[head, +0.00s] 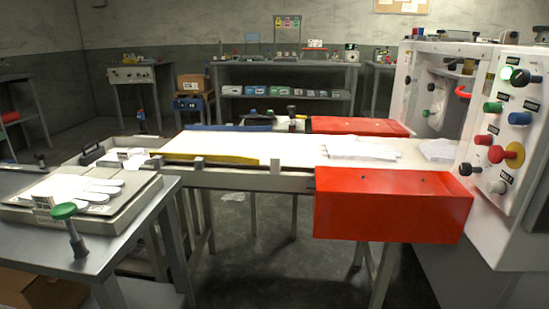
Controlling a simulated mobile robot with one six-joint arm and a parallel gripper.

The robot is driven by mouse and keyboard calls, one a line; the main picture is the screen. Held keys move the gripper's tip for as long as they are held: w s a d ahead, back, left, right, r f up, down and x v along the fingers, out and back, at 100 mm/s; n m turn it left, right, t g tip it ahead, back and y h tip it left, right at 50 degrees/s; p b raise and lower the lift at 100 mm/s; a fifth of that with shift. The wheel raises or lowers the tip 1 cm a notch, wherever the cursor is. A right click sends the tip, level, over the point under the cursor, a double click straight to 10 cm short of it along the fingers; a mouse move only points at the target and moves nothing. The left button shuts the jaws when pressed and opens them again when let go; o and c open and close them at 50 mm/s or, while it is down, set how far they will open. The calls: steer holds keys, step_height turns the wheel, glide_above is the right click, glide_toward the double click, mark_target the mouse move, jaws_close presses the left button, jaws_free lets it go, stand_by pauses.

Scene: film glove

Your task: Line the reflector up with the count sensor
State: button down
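My gripper is not in view. A white conveyor belt (262,147) runs from the left to a machine at the right. A small dark post (292,112) stands at the belt's far side. Small grey blocks sit on the near rail, one at the left (198,163) and one further right (275,166). I cannot tell which of these small parts is the count sensor or the reflector, or whether they line up.
The machine's control panel (513,125) has several coloured knobs. A red cover (392,205) juts out from the near side; another red cover (358,126) lies opposite. A tray (82,197) with white glove shapes and a green-topped post (64,212) occupy the left bench. Floor shows below the conveyor.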

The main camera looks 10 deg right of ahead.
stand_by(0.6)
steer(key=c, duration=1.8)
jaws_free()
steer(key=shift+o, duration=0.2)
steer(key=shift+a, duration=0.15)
